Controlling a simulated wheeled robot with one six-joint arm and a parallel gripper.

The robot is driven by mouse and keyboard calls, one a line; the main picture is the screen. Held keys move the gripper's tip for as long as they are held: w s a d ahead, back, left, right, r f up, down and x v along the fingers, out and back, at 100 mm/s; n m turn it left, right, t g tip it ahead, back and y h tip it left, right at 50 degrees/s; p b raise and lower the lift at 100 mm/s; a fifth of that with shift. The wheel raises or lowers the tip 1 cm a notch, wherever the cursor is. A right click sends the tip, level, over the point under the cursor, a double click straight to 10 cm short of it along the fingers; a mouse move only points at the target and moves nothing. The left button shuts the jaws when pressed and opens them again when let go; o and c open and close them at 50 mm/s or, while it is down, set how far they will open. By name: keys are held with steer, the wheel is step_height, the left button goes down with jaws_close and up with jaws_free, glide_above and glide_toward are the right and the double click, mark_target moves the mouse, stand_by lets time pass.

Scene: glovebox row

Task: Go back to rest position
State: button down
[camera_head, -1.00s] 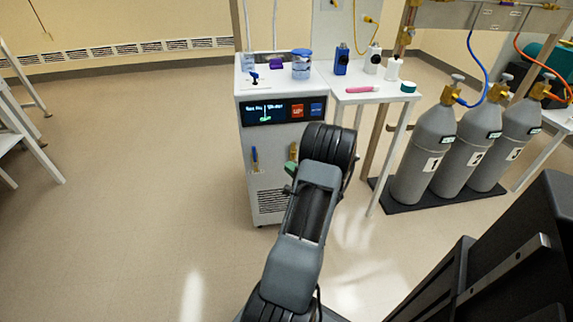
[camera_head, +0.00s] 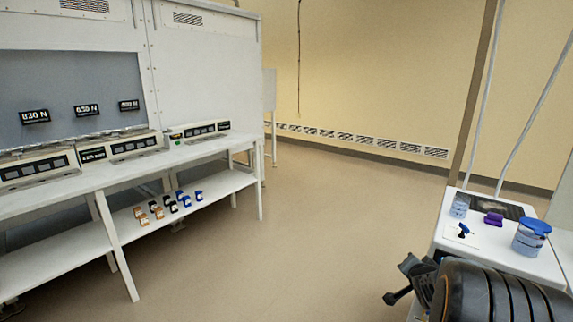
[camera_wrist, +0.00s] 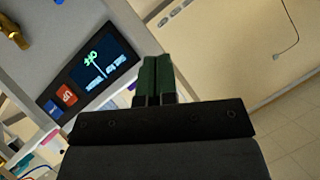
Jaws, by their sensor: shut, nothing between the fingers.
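My gripper (camera_wrist: 158,80) shows in the wrist view with its two green fingers side by side, shut and empty. The fingers point toward the top of the picture, in front of the beige wall and beside a white cabinet. In the head view my dark arm fills the bottom right corner, in front of the white cabinet (camera_head: 451,226). The fingers cannot be made out there. The cabinet's dark display (camera_wrist: 102,67) lies left of my fingers in the wrist view, apart from them.
A long white bench (camera_head: 112,178) with instruments and a lower shelf of small orange, black and blue parts stands at left. A blue-lidded jar (camera_head: 531,240) and a purple block (camera_head: 493,219) sit on the cabinet. The floor (camera_head: 310,225) between is clear.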

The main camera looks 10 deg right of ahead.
steer(key=s+a+r+n+g+y+p, duration=0.1)
steer(key=s+a+r+n+g+p, duration=0.15)
steer(key=a+r, duration=0.5)
steer(key=s+a+r+n+g+y+p, duration=0.15)
steer(key=a+r+n+p, duration=0.25)
steer(key=a, duration=0.6)
steer(key=s+a+r+n+g+y+p, duration=0.3)
steer(key=s+a+n, duration=0.3)
steer(key=s+a, duration=0.4)
steer(key=shift+s+a+r+y+p, duration=0.35)
steer(key=shift+a+r+p, duration=0.35)
steer(key=shift+a, duration=0.4)
